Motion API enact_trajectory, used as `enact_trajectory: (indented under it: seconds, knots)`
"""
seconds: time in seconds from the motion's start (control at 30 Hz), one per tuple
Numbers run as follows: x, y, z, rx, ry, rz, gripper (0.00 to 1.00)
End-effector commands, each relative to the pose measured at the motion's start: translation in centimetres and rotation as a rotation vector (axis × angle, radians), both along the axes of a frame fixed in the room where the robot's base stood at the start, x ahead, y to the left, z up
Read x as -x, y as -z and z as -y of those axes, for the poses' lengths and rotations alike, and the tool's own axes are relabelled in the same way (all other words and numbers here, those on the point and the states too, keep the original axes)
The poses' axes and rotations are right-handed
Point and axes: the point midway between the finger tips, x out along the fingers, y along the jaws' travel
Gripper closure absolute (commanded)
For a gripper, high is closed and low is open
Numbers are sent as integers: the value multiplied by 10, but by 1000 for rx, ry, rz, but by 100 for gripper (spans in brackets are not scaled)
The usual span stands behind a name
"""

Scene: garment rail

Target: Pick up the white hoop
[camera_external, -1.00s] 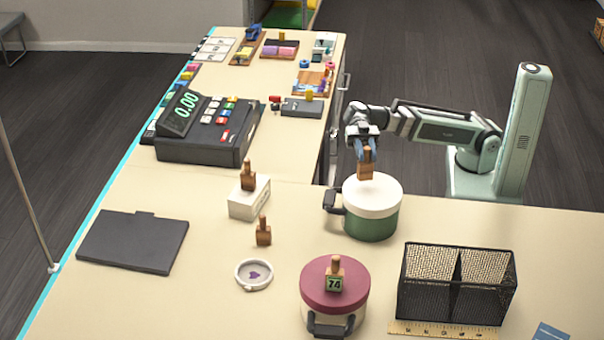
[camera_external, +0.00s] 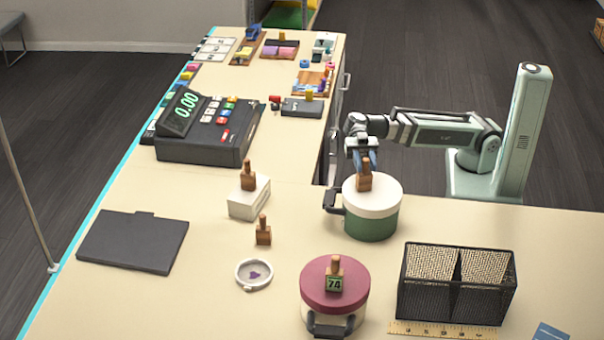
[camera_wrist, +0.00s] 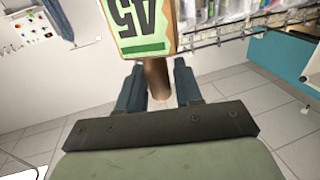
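The white hoop (camera_external: 239,282) lies flat on the cream counter, left of the maroon-lidded pot, with a small purple heart inside its ring. My gripper (camera_external: 362,163) is far from it, up and to the right, above the white-lidded green pot (camera_external: 371,222). A wooden stamp (camera_external: 364,181) stands on that pot's lid, below my fingers. In the wrist view, my fingers (camera_wrist: 160,88) stand apart on both sides of the stamp's brown handle (camera_wrist: 157,72), with gaps showing. The stamp's green "45" label (camera_wrist: 140,20) is beyond. The hoop is not visible in the wrist view.
A small wooden stamp (camera_external: 263,233) stands just behind the hoop. The maroon-lidded pot (camera_external: 318,287) bears a "74" stamp. A white box (camera_external: 247,201), dark flat board (camera_external: 133,241), black mesh basket (camera_external: 430,302) and cash register (camera_external: 205,145) stand around. Counter left of the hoop is clear.

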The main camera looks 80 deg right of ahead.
Motion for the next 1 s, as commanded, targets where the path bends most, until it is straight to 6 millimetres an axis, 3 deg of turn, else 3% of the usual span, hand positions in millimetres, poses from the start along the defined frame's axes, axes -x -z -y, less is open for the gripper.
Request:
enact_trajectory:
  seconds: [0.17,0.57,1.0]
  knots:
    - [0,0,0,0,0,0,48]
    - [-2,0,7,0,2,0,48]
    - [-20,4,64,0,3,0,48]
